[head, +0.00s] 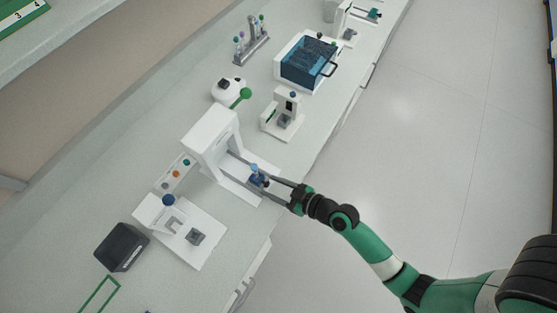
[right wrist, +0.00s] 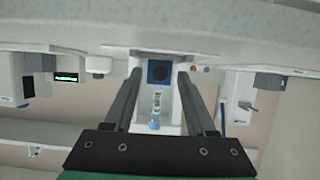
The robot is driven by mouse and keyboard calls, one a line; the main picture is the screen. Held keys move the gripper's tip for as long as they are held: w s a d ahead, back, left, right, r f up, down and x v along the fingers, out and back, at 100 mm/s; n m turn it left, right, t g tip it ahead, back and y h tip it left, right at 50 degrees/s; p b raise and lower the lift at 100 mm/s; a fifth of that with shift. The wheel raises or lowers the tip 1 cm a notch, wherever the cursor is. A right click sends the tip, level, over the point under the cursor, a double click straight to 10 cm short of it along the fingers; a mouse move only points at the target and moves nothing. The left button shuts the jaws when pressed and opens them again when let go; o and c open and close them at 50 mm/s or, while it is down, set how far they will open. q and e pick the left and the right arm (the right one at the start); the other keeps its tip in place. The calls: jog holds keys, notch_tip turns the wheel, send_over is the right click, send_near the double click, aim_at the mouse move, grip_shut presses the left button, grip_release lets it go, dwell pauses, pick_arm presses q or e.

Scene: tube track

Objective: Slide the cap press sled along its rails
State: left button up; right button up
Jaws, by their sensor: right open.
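The cap press (head: 212,140) is a white arch on the bench, with its rails running out to the lower right. The dark blue sled (head: 259,181) sits near the outer end of the rails and carries a small tube (head: 254,168) with a blue top. My right gripper (head: 272,181) reaches in from the right, open, with its fingers at the sled. In the right wrist view, the sled (right wrist: 158,71) and tube (right wrist: 156,105) show between the two spread fingers, with gaps on both sides. Contact is not visible. My left gripper is not in view.
A white station with a grey block (head: 196,237) and a dark box (head: 122,247) stand at the lower left. Another small station (head: 283,117), a blue-windowed box (head: 309,64) and a tube rack (head: 251,47) stand farther up the bench. Open floor lies to the right.

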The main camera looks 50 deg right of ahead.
jog(key=v, duration=1.1)
jog(key=shift+s+r+b, duration=0.2)
jog(key=shift+s+b, duration=0.05)
jog(key=shift+b, duration=0.15)
